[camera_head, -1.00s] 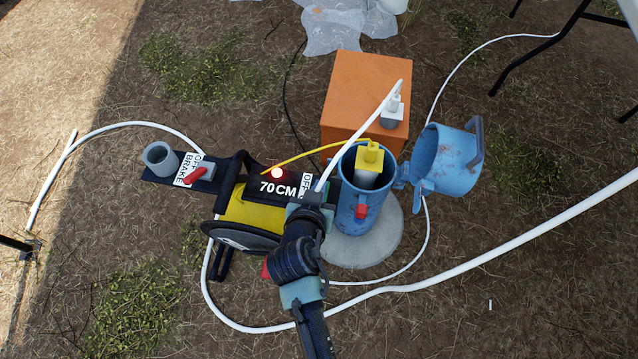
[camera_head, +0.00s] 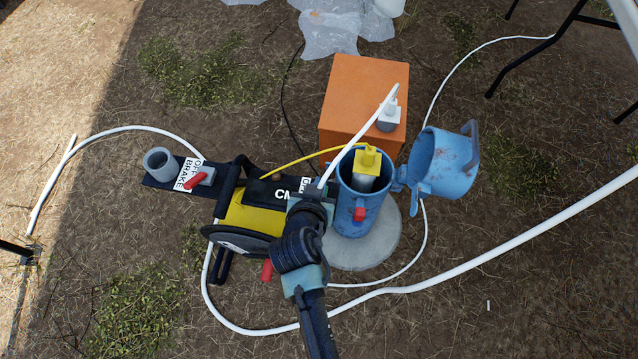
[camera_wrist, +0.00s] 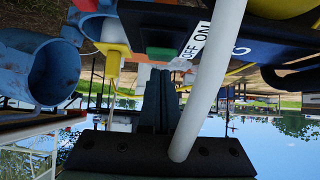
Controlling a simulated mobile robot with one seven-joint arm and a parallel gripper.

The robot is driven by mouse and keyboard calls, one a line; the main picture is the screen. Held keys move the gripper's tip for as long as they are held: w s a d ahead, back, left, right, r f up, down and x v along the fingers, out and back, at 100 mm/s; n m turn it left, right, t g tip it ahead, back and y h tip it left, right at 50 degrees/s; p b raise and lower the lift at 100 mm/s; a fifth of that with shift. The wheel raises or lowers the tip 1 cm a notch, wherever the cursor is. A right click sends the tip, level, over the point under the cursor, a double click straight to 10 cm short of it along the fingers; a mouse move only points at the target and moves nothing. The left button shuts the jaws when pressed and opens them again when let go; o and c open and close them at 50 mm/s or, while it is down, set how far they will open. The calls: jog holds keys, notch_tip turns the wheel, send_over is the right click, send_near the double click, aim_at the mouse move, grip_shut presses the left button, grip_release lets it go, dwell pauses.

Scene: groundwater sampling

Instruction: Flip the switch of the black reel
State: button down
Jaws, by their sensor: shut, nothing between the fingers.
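The black reel (camera_head: 247,237) with its yellow drum stands on the ground at the middle left in the head view. Its black panel shows the letters "CM", and no red light shows there. In the wrist view, the OFF/ON label (camera_wrist: 195,40) is on the panel, with a green part (camera_wrist: 160,53), seemingly the switch, beside it. My gripper (camera_wrist: 159,72) is shut and empty, with its fingertips close to the green part; I cannot tell if they touch. In the head view my arm hides the gripper's tips and most of the switch.
A blue well casing (camera_head: 361,215) with an open blue lid (camera_head: 446,162) stands right of the reel on a round concrete base (camera_head: 365,245). An orange box (camera_head: 362,90) is behind. A white tube (camera_wrist: 212,85) crosses close to my gripper. A red-handled brake (camera_head: 194,181) is left.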

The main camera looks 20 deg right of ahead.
jog(key=r+p, duration=0.4)
jog(key=shift+w+d+r, duration=0.25)
jog(key=shift+w+r, duration=0.05)
jog(key=shift+r, duration=0.05)
jog(key=s+a+r+p, duration=0.3)
jog(key=s+r, duration=0.1)
jog(key=r, duration=0.3)
jog(key=shift+s+r+p, duration=0.25)
jog(key=shift+s+p, duration=0.05)
jog(key=shift+s, duration=0.05)
jog(key=shift+w+a+r, duration=0.1)
